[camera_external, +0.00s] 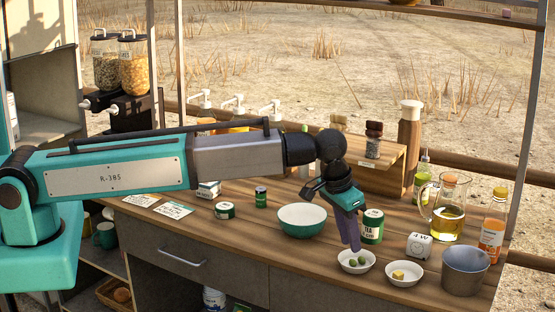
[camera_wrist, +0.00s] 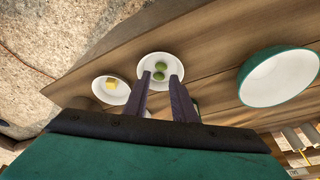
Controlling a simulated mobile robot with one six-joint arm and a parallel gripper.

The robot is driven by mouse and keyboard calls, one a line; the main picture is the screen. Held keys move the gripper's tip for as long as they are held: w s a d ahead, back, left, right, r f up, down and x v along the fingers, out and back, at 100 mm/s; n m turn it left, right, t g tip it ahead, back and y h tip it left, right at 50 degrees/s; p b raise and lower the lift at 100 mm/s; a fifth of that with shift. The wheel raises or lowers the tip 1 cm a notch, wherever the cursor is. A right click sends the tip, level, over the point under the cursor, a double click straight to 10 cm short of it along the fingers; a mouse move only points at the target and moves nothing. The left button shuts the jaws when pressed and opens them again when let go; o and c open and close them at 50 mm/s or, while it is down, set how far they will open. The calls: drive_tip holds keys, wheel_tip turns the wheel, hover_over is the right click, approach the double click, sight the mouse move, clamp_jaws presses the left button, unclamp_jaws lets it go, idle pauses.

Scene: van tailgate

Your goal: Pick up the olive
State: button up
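Two green olives sit in a small white dish (camera_external: 343,267) on the wooden counter. One olive (camera_external: 352,263) is to the left in the external view and the other olive (camera_external: 362,261) is to the right. In the wrist view, one olive (camera_wrist: 160,66) lies beyond the other olive (camera_wrist: 158,76) in the dish (camera_wrist: 175,60). My gripper (camera_external: 351,248) points down over the dish. In the wrist view my gripper (camera_wrist: 161,76) is open, with its two fingers apart and the olives showing between the tips. I cannot tell whether the fingertips touch the dish.
A second white dish (camera_external: 398,282) with a yellow cube stands to the right. A green bowl (camera_external: 302,234), a tea tin (camera_external: 372,226), a white timer (camera_external: 419,246), a metal cup (camera_external: 465,283) and an oil jug (camera_external: 449,225) stand around. The counter's front edge is close.

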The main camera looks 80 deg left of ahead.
sight(353, 263)
drive_tip(key=shift+f, duration=0.1)
idle(0.3)
drive_tip(key=shift+s+p+x, duration=0.25)
drive_tip(key=shift+p+x, duration=0.65)
drive_tip(key=shift+x, duration=0.45)
drive_tip(key=shift+p+x, duration=0.3)
drive_tip(key=shift+x, duration=0.95)
drive_tip(key=shift+c, duration=0.3)
clamp_jaws()
